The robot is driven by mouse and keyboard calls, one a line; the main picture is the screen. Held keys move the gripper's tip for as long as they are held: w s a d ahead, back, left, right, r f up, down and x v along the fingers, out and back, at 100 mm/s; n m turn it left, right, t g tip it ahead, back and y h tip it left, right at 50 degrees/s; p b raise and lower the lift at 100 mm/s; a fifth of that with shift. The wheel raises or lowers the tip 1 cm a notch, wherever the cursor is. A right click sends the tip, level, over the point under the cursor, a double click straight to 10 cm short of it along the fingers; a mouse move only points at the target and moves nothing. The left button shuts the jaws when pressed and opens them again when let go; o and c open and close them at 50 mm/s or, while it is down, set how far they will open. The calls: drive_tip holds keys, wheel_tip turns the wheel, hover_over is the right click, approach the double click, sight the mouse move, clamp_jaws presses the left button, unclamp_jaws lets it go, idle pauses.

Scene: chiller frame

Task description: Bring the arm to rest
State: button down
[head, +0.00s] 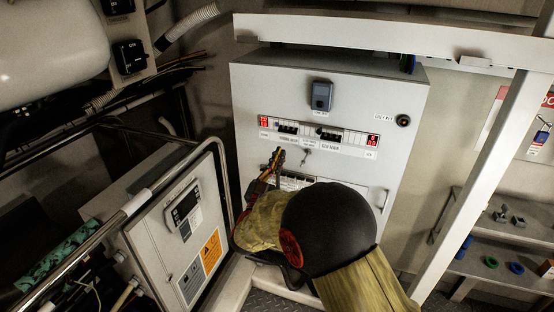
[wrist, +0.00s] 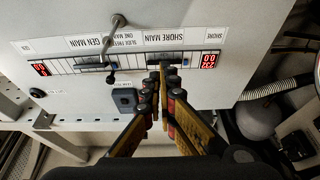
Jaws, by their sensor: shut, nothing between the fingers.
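My arm, black and yellow-tan, reaches from the bottom of the head view towards a light grey switch cabinet (head: 330,87). My gripper (head: 277,158) is in front of the cabinet's left half, just below the row of breakers. In the wrist view, where the panel lettering is upside down, my gripper (wrist: 158,82) has its fingers together with nothing between them. Its tips overlap the breaker strip (wrist: 135,65) near the SHORE MAIN label. I cannot tell whether they touch the panel. My arm hides the cabinet's lower part.
A small grey-blue box (head: 321,96) sticks out of the cabinet front. A control box (head: 185,220) and metal rails stand close at left. A pale diagonal post (head: 485,160) and a shelf (head: 505,235) with small parts are at right.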

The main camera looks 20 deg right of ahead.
drive_tip(key=shift+s+a+f, duration=0.1)
drive_tip(key=shift+s+f, duration=0.05)
drive_tip(key=shift+f, duration=0.15)
